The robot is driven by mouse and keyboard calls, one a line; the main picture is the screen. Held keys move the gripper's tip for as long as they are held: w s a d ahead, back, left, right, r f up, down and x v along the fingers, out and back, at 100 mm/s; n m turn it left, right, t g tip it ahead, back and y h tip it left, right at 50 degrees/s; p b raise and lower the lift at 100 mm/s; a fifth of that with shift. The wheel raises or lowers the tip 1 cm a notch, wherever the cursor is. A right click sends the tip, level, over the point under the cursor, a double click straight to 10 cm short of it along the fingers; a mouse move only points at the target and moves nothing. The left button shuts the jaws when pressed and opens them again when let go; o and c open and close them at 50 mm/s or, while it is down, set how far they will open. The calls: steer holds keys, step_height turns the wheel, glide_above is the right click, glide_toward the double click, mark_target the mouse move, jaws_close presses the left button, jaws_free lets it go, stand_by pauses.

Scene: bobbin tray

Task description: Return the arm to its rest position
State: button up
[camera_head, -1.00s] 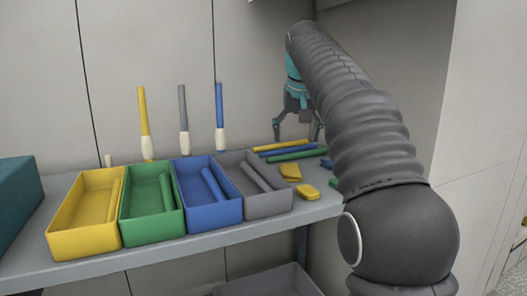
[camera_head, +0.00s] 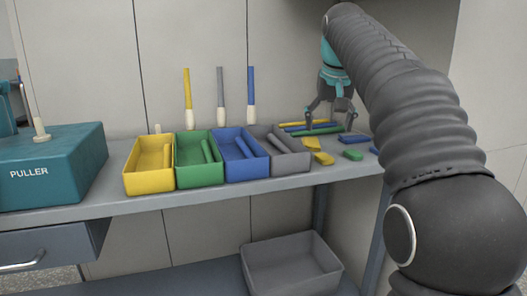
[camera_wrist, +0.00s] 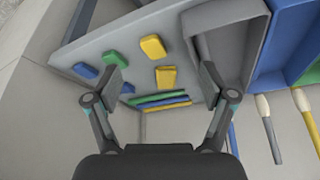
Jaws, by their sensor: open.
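My gripper (camera_head: 331,118) is at the right end of the shelf in the head view, above several loose sticks. It points down, with its fingers spread. In the wrist view my gripper (camera_wrist: 157,82) is open with nothing between its fingers. The sticks, green (camera_wrist: 160,96), blue (camera_wrist: 167,104) and yellow (camera_wrist: 166,106), lie side by side beyond the fingertips. My arm runs from the lower right of the head view up to the gripper and covers part of the shelf's right end.
Yellow (camera_head: 136,186), green (camera_head: 192,180), blue (camera_head: 238,175) and grey (camera_head: 293,168) trays stand in a row, each with a stick. Yellow, green and blue blocks lie right of them. A teal PULLER box (camera_head: 75,160) is left. A grey bin (camera_head: 290,285) sits below.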

steer(key=s+f, duration=1.2)
steer(key=s, duration=0.4)
steer(key=s+f+t, duration=0.1)
steer(key=s+f, duration=1.2)
steer(key=s, duration=0.3)
steer(key=shift+d+f+n+p, duration=0.15)
steer(key=shift+d+n+p, duration=0.1)
steer(key=shift+n+p, duration=0.15)
